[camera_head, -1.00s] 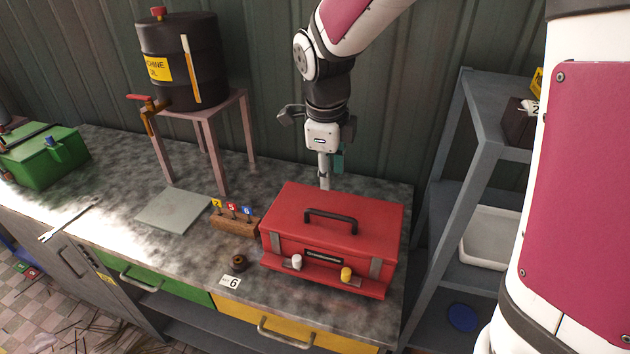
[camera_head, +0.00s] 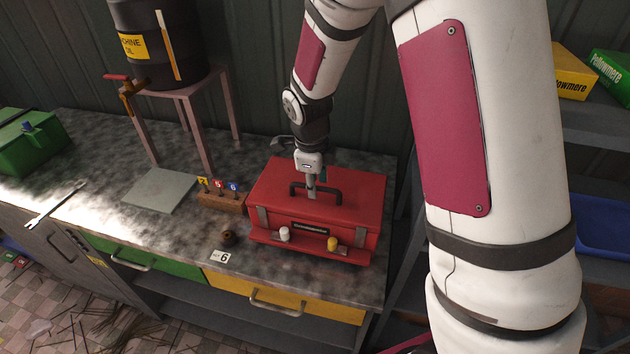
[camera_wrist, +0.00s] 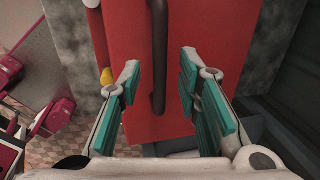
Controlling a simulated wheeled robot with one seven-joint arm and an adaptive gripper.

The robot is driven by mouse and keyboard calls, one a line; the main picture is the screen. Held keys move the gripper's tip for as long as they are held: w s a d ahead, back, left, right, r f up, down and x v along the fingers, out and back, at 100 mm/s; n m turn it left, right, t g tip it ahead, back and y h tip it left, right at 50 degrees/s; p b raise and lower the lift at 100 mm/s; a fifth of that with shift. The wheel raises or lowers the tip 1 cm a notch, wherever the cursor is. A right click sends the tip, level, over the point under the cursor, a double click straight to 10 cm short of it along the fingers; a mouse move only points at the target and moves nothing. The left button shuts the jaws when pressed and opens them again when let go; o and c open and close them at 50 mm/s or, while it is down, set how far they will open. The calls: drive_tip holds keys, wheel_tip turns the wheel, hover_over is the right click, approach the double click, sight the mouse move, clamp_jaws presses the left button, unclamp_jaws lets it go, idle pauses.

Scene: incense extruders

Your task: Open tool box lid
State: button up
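The red tool box (camera_head: 345,209) stands on the workbench with its lid closed. Its dark handle (camera_head: 334,193) arches over the lid top, and two latches sit on its front face. My gripper (camera_head: 311,192) is right above the lid at the handle in the head view. In the wrist view my gripper (camera_wrist: 160,88) is open, its teal-padded fingers spread on either side of the handle (camera_wrist: 159,50), with gaps on both sides. The red lid (camera_wrist: 205,25) fills the middle there. Exact height over the lid is hard to tell.
A white knob (camera_head: 285,233) and a yellow knob (camera_head: 332,243) stand on the box's front ledge. A wooden block with numbered tags (camera_head: 221,200) and a grey plate (camera_head: 160,190) lie left. A barrel (camera_head: 155,45) stands behind left; shelves are at right.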

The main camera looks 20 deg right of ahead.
clamp_jaws()
drive_tip(key=shift+w+r, duration=0.1)
